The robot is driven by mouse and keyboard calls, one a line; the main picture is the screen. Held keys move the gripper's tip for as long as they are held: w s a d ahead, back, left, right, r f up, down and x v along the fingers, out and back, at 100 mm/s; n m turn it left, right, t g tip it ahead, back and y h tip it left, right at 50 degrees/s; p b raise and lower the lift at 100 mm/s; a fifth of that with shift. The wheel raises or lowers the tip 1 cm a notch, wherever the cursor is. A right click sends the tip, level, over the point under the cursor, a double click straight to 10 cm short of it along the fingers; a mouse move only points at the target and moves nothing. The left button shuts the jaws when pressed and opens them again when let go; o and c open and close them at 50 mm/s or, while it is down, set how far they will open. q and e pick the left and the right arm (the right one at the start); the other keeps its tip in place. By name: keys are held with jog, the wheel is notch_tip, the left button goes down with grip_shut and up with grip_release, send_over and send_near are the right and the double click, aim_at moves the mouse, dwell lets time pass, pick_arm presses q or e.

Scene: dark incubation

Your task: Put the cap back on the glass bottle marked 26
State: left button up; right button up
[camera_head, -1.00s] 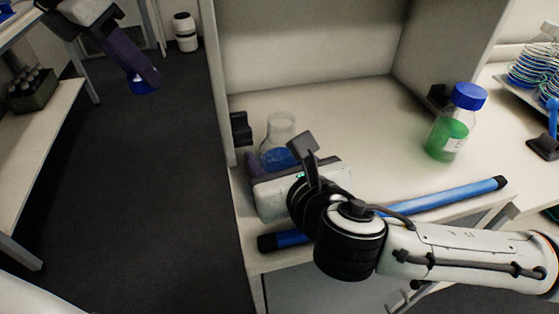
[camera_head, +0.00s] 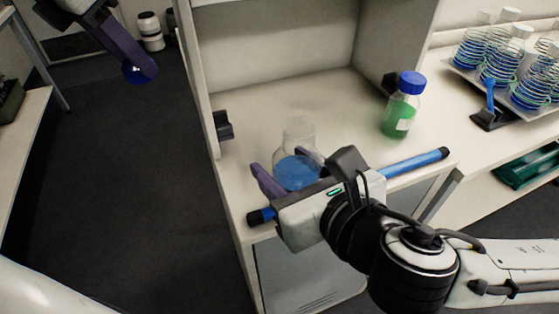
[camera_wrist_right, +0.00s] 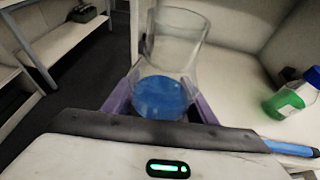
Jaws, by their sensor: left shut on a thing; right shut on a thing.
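The open glass bottle (camera_head: 297,171) holds blue liquid and has no cap on its neck. It stands upright between the purple fingers of my right gripper (camera_head: 284,172), which is shut on it near the bench's front edge. In the right wrist view the bottle (camera_wrist_right: 163,95) leans slightly in the picture, its mouth open at the top. No number is readable on it. My left gripper (camera_head: 143,66) is at the upper left, over the floor, well apart from the bottle. It is shut on a blue cap (camera_head: 134,75), mostly hidden by the dark purple finger.
A bottle of green liquid with a blue cap (camera_head: 404,104) stands further back on the bench (camera_head: 262,112). A blue bar (camera_head: 414,162) runs along the front edge. Dark floor (camera_head: 130,180) lies open at the left.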

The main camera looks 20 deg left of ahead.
pick_arm(q)
jog(key=shift+d, duration=0.15)
pick_arm(e)
jog(key=shift+s+d+r, duration=0.3)
jog(key=shift+s+d, duration=0.05)
jog(key=shift+w, duration=0.1)
jog(key=o, duration=0.7)
jog(key=c, duration=0.9)
jog(key=shift+o, duration=0.2)
